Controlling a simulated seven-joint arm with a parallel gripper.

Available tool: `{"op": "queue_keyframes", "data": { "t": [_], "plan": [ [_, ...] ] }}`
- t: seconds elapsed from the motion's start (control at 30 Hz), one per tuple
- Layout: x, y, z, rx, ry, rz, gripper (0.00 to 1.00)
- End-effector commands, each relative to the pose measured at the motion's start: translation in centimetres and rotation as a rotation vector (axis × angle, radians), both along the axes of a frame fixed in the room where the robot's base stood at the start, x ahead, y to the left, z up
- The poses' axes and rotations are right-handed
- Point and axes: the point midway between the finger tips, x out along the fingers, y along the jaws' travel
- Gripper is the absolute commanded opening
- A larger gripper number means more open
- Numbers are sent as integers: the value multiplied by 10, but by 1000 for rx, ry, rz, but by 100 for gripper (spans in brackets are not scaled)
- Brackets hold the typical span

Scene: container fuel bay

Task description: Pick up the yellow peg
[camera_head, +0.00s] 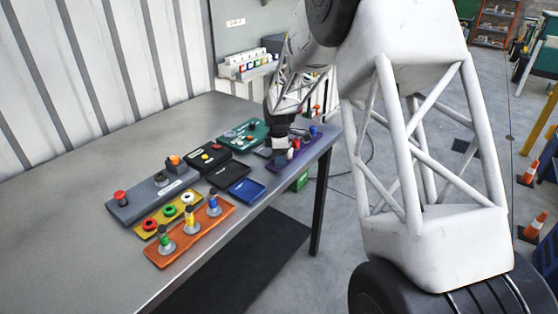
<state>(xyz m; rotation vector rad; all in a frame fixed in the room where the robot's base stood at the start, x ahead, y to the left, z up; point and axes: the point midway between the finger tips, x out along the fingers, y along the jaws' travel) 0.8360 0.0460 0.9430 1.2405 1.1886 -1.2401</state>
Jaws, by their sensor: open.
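The yellow peg (190,216) stands upright in the middle of the orange tray (219,226) near the front of the table. A green peg (164,236) stands to its left and a blue peg (213,200) to its right, each in a round grey base. My gripper (281,153) is farther back and to the right, over the left end of the purple tray (300,168), well apart from the yellow peg. It is open, but its fingers are small and partly hidden, and I cannot see whether anything is between them.
A yellow plate (157,220) with several round buttons lies behind the orange tray. A grey control box (145,201) with a red button is behind that. Blue (246,189) and black (233,174) trays lie between the orange tray and my gripper. The table's front left is clear.

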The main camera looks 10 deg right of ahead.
Motion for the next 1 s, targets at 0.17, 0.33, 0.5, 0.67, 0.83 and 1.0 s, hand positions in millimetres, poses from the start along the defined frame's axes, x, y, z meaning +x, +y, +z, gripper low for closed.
{"op": "queue_keyframes", "data": {
  "t": [0.17, 0.33, 0.5, 0.67, 0.83, 1.0],
  "plan": [
    [0, 0, 0, 0, 0, 0, 63],
    [0, 0, 0, 0, 0, 0, 46],
    [0, 0, 0, 0, 0, 0, 20],
    [0, 0, 0, 0, 0, 0, 9],
    [0, 0, 1, 0, 0, 0, 9],
    [0, 0, 6, 0, 0, 0, 9]
  ]
}}
